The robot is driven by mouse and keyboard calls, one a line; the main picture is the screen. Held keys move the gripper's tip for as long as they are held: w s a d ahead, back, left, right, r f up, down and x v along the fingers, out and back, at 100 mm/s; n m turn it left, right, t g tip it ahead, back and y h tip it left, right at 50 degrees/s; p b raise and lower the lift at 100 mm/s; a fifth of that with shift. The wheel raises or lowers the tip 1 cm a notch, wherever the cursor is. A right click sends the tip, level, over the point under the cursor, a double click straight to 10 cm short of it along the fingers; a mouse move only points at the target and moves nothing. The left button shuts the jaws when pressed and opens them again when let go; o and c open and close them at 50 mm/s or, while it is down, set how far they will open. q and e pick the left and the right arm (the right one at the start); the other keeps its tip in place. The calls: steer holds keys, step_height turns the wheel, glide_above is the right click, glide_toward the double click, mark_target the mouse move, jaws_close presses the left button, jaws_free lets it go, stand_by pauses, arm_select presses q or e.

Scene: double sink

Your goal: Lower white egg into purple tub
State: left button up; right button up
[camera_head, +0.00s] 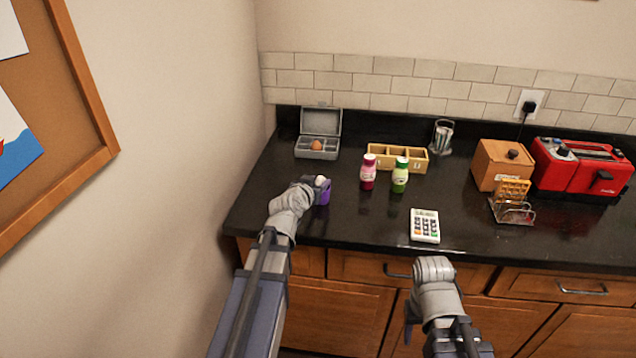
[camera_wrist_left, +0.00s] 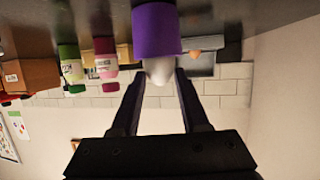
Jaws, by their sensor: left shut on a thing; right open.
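The white egg (camera_head: 320,179) is between the fingers of my left gripper (camera_head: 312,182), which is shut on it. The purple tub (camera_head: 324,196) stands on the dark counter near its left end, partly hidden by my left gripper in the head view. In the left wrist view, which is upside down, the egg (camera_wrist_left: 158,71) shows at the mouth of the purple tub (camera_wrist_left: 155,30). Part of the egg is hidden by the tub's rim. My right gripper (camera_head: 409,325) is open and low in front of the counter, mostly hidden by its own wrist.
A grey box (camera_head: 317,152) with an open lid holds a brown egg (camera_head: 316,145). A pink bottle (camera_head: 368,173), a green bottle (camera_head: 400,176) and a yellow divided box (camera_head: 397,157) stand right of the tub. A calculator (camera_head: 425,226) lies near the front edge. A red toaster (camera_head: 583,168) is far right.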

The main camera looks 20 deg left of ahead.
arm_select(q)
steer(key=shift+f+b, duration=0.65)
steer(key=shift+f, duration=0.05)
arm_select(e)
steer(key=shift+f, duration=0.7)
